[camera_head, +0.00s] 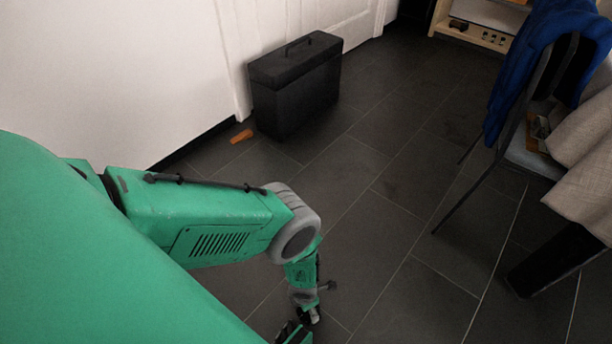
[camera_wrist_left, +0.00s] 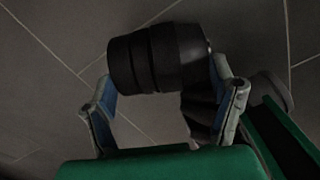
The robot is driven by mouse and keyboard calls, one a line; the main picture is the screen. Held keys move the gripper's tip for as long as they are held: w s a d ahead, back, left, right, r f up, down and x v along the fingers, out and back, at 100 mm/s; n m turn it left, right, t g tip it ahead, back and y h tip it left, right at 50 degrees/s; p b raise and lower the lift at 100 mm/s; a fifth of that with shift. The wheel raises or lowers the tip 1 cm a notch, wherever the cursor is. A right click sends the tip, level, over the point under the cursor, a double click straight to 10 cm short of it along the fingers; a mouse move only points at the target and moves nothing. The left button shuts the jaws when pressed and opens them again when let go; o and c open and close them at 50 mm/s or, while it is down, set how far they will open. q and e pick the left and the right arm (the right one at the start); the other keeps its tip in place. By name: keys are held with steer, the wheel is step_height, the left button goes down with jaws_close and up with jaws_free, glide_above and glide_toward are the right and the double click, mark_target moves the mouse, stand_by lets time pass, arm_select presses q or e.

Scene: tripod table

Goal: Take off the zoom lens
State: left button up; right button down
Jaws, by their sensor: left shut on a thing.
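In the left wrist view a black zoom lens (camera_wrist_left: 150,60), a thick ribbed cylinder, lies on its side across the jaws. My left gripper (camera_wrist_left: 165,88) is shut on it, one grey-and-blue finger at each side. A dark part (camera_wrist_left: 203,112) shows below the lens by the right finger; I cannot tell whether it is joined to the lens. In the head view my left gripper (camera_head: 296,334) is low at the bottom edge, partly cut off, and the lens cannot be made out there. My right gripper is not in view.
Dark floor tiles (camera_head: 390,240) lie open around my left arm. A black case (camera_head: 295,85) stands by the white wall with a small orange wedge (camera_head: 241,136) near it. At the right are a chair with a blue cloth (camera_head: 530,60) and a hanging beige cloth (camera_head: 585,150).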

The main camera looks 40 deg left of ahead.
arm_select(q)
steer(key=shift+s+a+f+g+b, duration=0.15)
steer(key=shift+s+g+b, duration=0.15)
steer(key=shift+b, duration=0.3)
steer(key=shift+d, duration=0.25)
steer(key=shift+w+d+g+y, duration=0.2)
steer(key=shift+w+g+y, duration=0.4)
steer(key=shift+g, duration=0.4)
steer(key=shift+g, duration=0.3)
steer(key=o, duration=1)
steer(key=shift+w, duration=0.15)
